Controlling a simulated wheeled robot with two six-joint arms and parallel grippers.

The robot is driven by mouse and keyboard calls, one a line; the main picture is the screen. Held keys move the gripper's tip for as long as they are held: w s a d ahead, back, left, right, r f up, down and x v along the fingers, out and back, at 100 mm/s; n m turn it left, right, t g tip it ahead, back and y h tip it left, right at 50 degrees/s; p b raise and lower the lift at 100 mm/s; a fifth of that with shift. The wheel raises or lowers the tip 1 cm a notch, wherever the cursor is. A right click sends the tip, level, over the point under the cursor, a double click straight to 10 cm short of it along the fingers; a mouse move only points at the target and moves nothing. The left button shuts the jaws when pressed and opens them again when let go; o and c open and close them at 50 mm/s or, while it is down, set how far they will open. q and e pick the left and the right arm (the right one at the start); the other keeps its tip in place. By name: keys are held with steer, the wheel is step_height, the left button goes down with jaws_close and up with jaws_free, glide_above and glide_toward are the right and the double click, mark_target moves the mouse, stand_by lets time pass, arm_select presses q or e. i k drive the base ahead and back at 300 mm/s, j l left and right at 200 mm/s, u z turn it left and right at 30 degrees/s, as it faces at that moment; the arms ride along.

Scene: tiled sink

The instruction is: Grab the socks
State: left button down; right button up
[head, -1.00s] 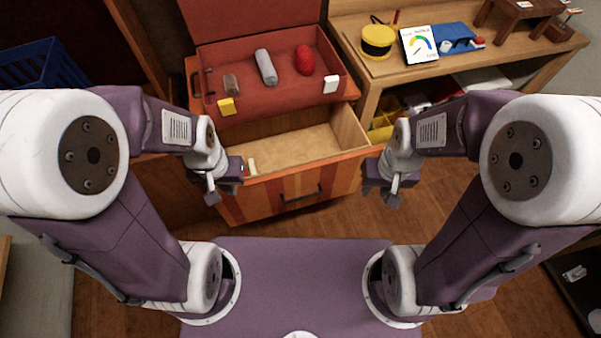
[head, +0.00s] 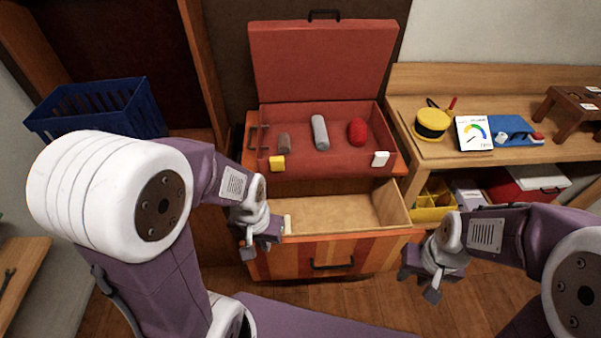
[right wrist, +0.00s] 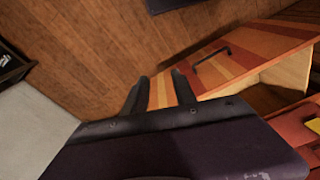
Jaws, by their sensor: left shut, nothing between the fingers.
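No item is plainly recognisable as socks. In the head view an open red case (head: 325,170) holds a small brown roll (head: 284,142), a longer grey roll (head: 320,132) and a red rounded bundle (head: 357,131); these may be rolled socks. My left gripper (head: 247,252) is shut and empty, in front of the drawer's left front corner, nearer than the case. My right gripper (head: 432,293) is to the right of the drawer front, apart from everything. In the right wrist view its two fingers (right wrist: 160,90) are spread with nothing between them.
The case sits above an open wooden drawer (head: 340,250) with a dark handle. A yellow block (head: 277,163) and a white block (head: 380,158) are at the case's front edge. A blue basket (head: 100,110) stands left. A wooden bench (head: 425,90) with several objects is right.

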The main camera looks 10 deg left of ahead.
mark_target(284, 139)
steer(key=i+j+u, duration=0.1)
steer(key=u, duration=0.4)
steer(key=i+u, duration=0.25)
steer(key=u, duration=0.2)
steer(key=i+l+u, duration=0.1)
steer(key=u, duration=0.4)
steer(key=i+l+u, duration=0.15)
steer(key=u, duration=0.35)
steer(key=i, duration=0.1)
